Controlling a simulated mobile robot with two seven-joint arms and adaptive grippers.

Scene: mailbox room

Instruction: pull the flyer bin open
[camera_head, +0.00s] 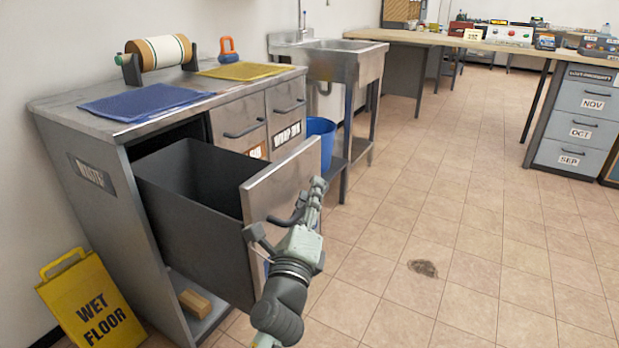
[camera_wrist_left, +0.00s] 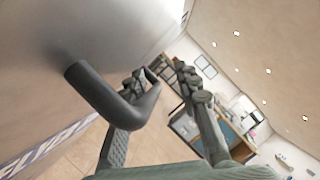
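The flyer bin (camera_head: 185,205) is a dark, deep drawer with a grey metal front (camera_head: 283,185), pulled well out of the cabinet's left side. It looks empty as far as I see inside. Its dark bar handle (camera_head: 287,217) is on the front face. In the left wrist view, the curved handle (camera_wrist_left: 112,102) crosses in front of one finger, and part of a "FLYER" label shows on the front. My left gripper (camera_head: 286,213) is at the handle with its fingers apart and a visible gap between them; I cannot tell whether it touches the handle. My right gripper is out of view.
The metal cabinet (camera_head: 55,106) carries a blue mat (camera_head: 146,103), a yellow mat (camera_head: 245,71) and a paper roll (camera_head: 160,52). A yellow wet-floor sign (camera_head: 92,305) stands at left. A blue bin (camera_head: 321,140) is under the sink. The tiled floor at right is clear apart from a brown stain (camera_head: 423,268).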

